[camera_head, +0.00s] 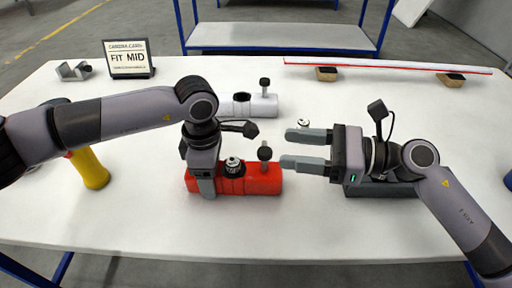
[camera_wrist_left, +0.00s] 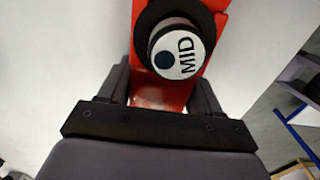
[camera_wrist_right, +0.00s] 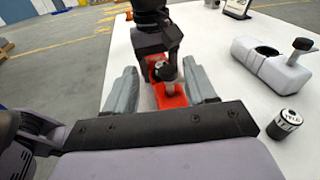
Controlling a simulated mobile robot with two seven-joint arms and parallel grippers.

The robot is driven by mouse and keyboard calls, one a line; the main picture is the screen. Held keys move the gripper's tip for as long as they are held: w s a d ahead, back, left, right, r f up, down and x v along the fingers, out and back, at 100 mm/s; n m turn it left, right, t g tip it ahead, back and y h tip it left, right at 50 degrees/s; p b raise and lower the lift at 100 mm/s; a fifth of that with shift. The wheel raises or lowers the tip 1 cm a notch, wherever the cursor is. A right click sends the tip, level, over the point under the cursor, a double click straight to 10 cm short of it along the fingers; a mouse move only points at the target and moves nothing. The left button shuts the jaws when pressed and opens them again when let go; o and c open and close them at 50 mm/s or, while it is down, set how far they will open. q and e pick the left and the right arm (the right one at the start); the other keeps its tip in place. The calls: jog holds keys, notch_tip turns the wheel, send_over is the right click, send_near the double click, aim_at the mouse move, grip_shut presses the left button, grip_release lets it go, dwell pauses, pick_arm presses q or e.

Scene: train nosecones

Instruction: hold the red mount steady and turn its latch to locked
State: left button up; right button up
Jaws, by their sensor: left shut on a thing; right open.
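The red mount (camera_head: 262,182) lies on the white table with a MID-labelled nosecone (camera_head: 233,165) seated in it, its label clear in the left wrist view (camera_wrist_left: 182,50). Its latch (camera_head: 264,153), a dark knob on a post, stands at the mount's right end; it also shows in the right wrist view (camera_wrist_right: 166,72). I cannot tell the latch's setting. My left gripper (camera_head: 203,185) is shut on the mount's left end from above. My right gripper (camera_head: 287,148) is open and level, its fingertips just right of the latch and apart from it.
A white mount (camera_head: 240,106) with an empty socket and its own latch stands behind. A loose nosecone (camera_head: 304,123) stands near my right gripper. A grey block (camera_head: 380,190) lies under my right gripper. A sign (camera_head: 128,60) reads FIT MID. A yellow object (camera_head: 92,170) stands left.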

aim_at(264, 153)
jog(key=s+d+f+m+t, duration=0.2)
jog(key=d+f+m+t, duration=0.1)
jog(key=t, duration=0.1)
jog(key=x, duration=1.1)
jog(key=shift+w+a+f, duration=0.15)
jog(key=shift+a+f, duration=0.1)
jog(key=shift+f, duration=0.05)
jog(key=shift+g, duration=0.4)
grip_shut()
